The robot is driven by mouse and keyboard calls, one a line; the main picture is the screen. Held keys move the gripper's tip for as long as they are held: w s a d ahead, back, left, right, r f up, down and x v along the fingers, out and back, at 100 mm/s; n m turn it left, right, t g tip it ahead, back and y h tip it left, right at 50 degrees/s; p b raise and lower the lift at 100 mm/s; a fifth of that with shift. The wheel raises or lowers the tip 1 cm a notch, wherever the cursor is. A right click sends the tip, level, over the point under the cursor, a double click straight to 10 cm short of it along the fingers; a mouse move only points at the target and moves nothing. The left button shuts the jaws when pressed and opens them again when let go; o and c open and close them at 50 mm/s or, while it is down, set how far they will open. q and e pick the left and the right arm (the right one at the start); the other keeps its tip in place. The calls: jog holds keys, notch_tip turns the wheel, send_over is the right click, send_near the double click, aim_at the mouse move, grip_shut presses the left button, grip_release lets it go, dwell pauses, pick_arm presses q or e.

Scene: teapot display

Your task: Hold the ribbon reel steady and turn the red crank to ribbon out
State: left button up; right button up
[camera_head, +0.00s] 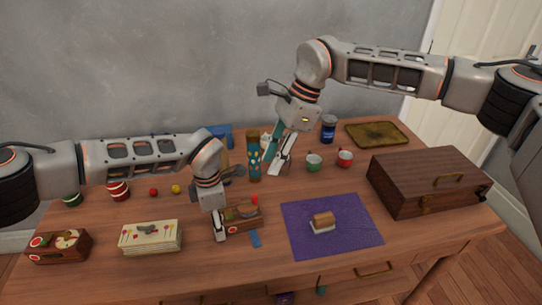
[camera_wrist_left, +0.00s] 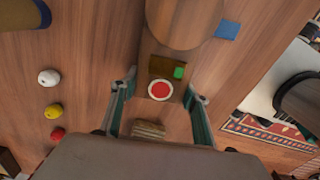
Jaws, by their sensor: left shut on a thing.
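My right gripper (camera_head: 265,167) is open and empty, in the air behind the reel, well apart from the crank.
A purple mat (camera_head: 295,240) with a small block on it lies right of the reel. A stack of cards (camera_head: 150,237) and another wooden box (camera_head: 60,247) are left. A patterned bottle (camera_head: 254,155), cups and a large wooden chest (camera_head: 428,180) stand behind and right.

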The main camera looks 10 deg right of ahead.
pick_arm(q)
jog(key=o, duration=1.5)
jog(key=shift+r, duration=0.1)
